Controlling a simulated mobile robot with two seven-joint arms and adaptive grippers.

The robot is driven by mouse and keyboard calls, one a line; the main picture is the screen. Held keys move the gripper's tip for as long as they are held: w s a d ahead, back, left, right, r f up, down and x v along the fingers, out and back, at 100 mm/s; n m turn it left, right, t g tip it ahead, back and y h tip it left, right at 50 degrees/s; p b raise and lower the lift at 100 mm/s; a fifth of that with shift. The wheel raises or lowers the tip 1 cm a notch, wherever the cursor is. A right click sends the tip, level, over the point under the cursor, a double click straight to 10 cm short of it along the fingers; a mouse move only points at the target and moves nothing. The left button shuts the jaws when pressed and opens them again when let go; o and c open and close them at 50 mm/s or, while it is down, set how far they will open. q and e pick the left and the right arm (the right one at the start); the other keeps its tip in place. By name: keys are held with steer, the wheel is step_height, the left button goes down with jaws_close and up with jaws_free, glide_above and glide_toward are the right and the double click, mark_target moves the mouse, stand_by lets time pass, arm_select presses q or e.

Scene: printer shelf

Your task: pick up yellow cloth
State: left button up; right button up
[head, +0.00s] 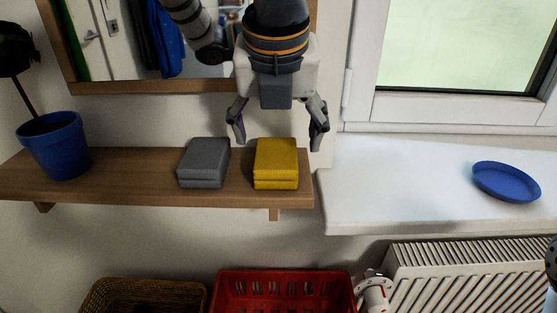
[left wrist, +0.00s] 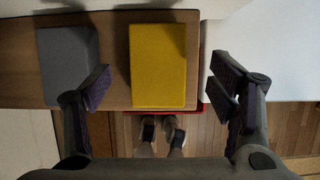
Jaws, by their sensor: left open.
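A folded yellow cloth (head: 276,165) lies on the right end of the wooden shelf (head: 120,180). My left gripper (head: 277,138) is open and hangs pointing down just above and behind the cloth, with one finger to each side of it. In the left wrist view the yellow cloth (left wrist: 158,66) lies between the two spread fingers (left wrist: 160,88) and touches neither. A folded grey cloth (head: 204,163) lies to the left on the same shelf; it also shows in the left wrist view (left wrist: 68,62), close to the left finger. My right gripper is not visible.
A blue plant pot (head: 52,146) stands at the shelf's left end. A white windowsill (head: 400,185) with a blue plate (head: 506,182) is to the right. A mirror (head: 120,88) hangs behind. A red crate (head: 285,274) and wicker basket (head: 145,284) stand below.

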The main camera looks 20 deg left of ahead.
mark_target(276, 152)
arm_select(q)
steer(key=b+x, duration=0.1)
steer(key=x, duration=0.3)
steer(key=shift+a+f, duration=0.15)
steer(key=shift+f, duration=0.25)
steer(key=shift+r, duration=0.15)
steer(key=shift+f+p, duration=0.25)
steer(key=shift+p, duration=0.2)
steer(key=c, duration=1.2)
